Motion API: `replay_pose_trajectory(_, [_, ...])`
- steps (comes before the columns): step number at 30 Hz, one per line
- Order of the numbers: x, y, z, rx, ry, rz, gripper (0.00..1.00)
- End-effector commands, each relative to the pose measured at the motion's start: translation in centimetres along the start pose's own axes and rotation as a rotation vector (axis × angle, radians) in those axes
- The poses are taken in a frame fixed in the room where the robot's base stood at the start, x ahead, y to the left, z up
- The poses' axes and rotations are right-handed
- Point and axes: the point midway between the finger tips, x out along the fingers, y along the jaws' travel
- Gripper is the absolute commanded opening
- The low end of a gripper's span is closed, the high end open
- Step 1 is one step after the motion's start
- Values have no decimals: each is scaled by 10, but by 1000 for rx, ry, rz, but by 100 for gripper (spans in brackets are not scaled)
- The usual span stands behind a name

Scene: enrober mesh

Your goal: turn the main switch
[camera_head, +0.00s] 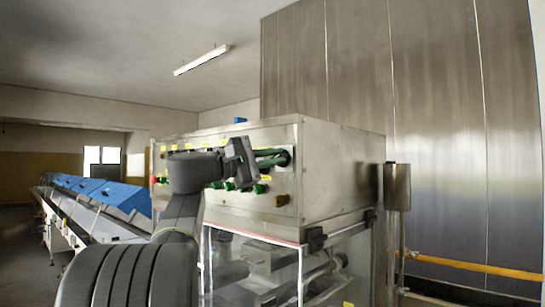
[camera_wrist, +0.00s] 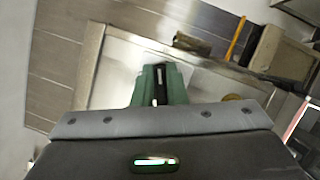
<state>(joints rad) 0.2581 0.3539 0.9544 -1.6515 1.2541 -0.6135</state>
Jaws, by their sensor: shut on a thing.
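The main switch (camera_head: 285,158) is a dark knob on a light plate at the upper right of the steel control box's front. My gripper (camera_head: 272,157) reaches it from the left, its green fingers shut on the switch. In the wrist view my gripper (camera_wrist: 159,84) has its two green fingers close together, with a dark strip, the switch (camera_wrist: 159,72), between them. The fingers hide most of the knob, so I cannot tell its turned position.
The control box (camera_head: 340,155) also bears several coloured buttons and a brass-coloured knob (camera_head: 282,200) below the switch. Clear guarding with machinery is underneath. A conveyor with blue covers (camera_head: 105,193) runs off to the left. A yellow pipe (camera_head: 470,265) is at right.

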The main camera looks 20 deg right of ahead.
Motion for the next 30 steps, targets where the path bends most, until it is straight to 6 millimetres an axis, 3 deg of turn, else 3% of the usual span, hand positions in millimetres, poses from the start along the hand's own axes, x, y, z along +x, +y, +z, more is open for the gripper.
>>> replay_pose_trajectory(15, [0,-3,-1,328,1,-139,0])
replay_pose_trajectory(30, [0,-4,-1,398,-1,-169,0])
